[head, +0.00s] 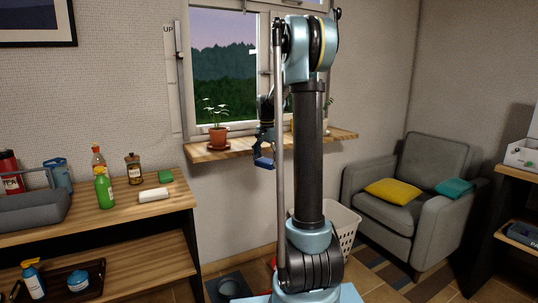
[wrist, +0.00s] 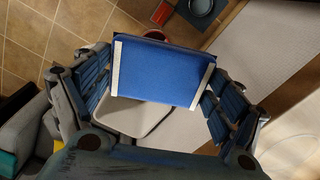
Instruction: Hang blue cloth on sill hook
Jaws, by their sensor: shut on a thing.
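My gripper (head: 264,148) is in front of the window sill (head: 232,151), just below its front edge and left of my arm's dark column. It is shut on the blue cloth (head: 264,163), which shows small beneath the fingers. In the wrist view the cloth (wrist: 162,72) is a flat blue rectangle with pale strips along its two sides. It lies between the finger pads of my gripper (wrist: 158,92). I cannot make out the sill hook in either view; my arm covers part of the sill.
A potted plant (head: 217,138) stands on the sill's left part. A white basket (head: 346,232) stands on the floor behind my arm. A wooden shelf unit (head: 150,222) with bottles is at left, a grey armchair (head: 420,170) at right.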

